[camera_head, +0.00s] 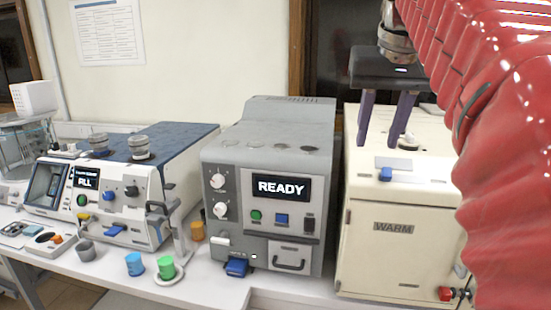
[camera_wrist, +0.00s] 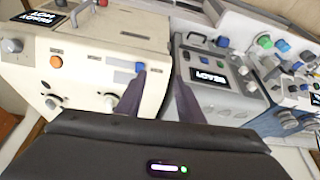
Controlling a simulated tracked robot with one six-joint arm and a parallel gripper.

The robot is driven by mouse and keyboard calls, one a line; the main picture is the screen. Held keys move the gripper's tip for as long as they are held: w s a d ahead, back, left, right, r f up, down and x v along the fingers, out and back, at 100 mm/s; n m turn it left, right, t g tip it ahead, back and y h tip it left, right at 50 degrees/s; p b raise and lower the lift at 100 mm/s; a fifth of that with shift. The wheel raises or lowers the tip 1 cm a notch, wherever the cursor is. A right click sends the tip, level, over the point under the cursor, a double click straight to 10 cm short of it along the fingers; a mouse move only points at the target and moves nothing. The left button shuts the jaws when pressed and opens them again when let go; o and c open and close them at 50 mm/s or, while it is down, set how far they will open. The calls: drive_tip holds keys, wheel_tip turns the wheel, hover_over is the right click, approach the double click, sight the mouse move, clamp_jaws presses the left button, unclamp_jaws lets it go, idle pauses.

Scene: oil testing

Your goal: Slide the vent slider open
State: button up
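A small blue slider knob (camera_head: 386,174), which looks like the vent slider, sits on a pale plate near the front edge of the cream machine's (camera_head: 390,260) top. It also shows in the wrist view (camera_wrist: 140,66), close to the tip of the left finger. My gripper (camera_head: 379,143) has two purple fingers pointing down over the cream machine's top. The fingers are apart with nothing between them. The knob appears nearer the front than the fingertips in the head view. I cannot tell whether a finger touches it. The red-sleeved arm hides the machine's right side.
A grey machine (camera_head: 265,190) reading READY stands just left of the cream one. A white and blue analyser (camera_head: 125,190) is further left. Blue (camera_head: 134,264) and green (camera_head: 166,267) cups stand on the table's front. The space above the machines is mostly clear.

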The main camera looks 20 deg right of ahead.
sight(388, 171)
drive_tip(key=shift+m, duration=0.5)
drive_tip(key=d+r, duration=0.1)
drive_tip(key=s+d+r, duration=0.1)
drive_tip(key=d+r, duration=0.2)
drive_tip(key=shift+s, duration=0.25)
drive_tip(key=shift+f, duration=0.1)
drive_tip(key=x, duration=1.3)
drive_tip(key=shift+d+f, duration=0.25)
drive_tip(key=shift+f, duration=0.1)
drive_tip(key=shift+c, duration=0.4)
clamp_jaws()
